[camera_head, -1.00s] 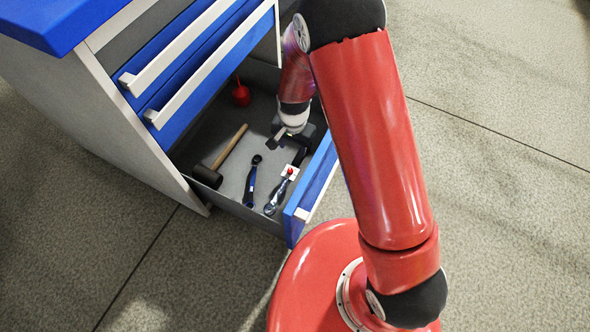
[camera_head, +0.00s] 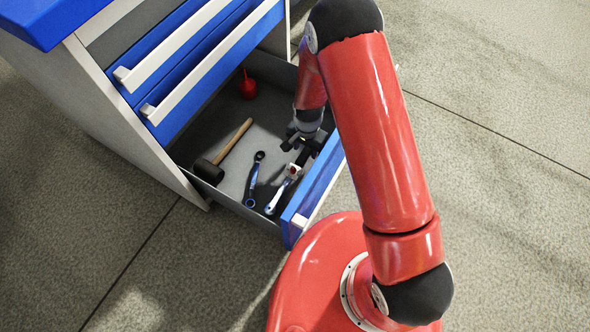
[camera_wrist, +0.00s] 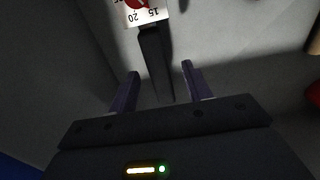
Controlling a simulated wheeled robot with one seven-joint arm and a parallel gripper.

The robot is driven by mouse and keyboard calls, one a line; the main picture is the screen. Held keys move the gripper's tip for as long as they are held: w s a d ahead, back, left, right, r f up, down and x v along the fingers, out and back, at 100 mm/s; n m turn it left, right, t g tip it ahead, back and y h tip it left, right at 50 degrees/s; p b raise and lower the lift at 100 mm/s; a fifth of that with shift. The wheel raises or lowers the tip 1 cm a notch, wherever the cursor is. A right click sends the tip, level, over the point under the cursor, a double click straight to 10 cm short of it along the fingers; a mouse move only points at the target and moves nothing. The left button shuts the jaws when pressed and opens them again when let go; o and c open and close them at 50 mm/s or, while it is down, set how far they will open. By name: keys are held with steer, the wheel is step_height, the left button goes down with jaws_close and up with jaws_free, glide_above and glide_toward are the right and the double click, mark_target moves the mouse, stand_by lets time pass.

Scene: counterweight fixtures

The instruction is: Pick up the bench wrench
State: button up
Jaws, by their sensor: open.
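A wrench with a silver and blue head, a white scale plate with a red knob and a black handle, likely the bench wrench (camera_head: 279,194), lies in the open drawer near its front panel. In the wrist view its scale plate (camera_wrist: 145,14) is at the top edge, and its black handle (camera_wrist: 154,55) runs down between the fingers. My gripper (camera_wrist: 160,83) is open, with one finger on each side of the handle and nothing gripped. In the head view my gripper (camera_head: 302,144) is at the handle end, partly hidden by my arm.
A second dark blue wrench (camera_head: 252,184) lies close beside it on the left. A mallet (camera_head: 211,172) with a wooden handle lies further left. A red object (camera_head: 248,86) stands at the drawer's back. The drawer front (camera_head: 312,195) and cabinet (camera_head: 110,110) bound the space.

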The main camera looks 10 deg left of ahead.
mark_target(306, 151)
steer(key=shift+d+f, duration=0.1)
steer(key=shift+f, duration=1.4)
steer(key=c, duration=1.1)
jaws_close()
steer(key=shift+r, duration=0.1)
step_height(306, 151, up, 20)
steer(key=p, duration=0.2)
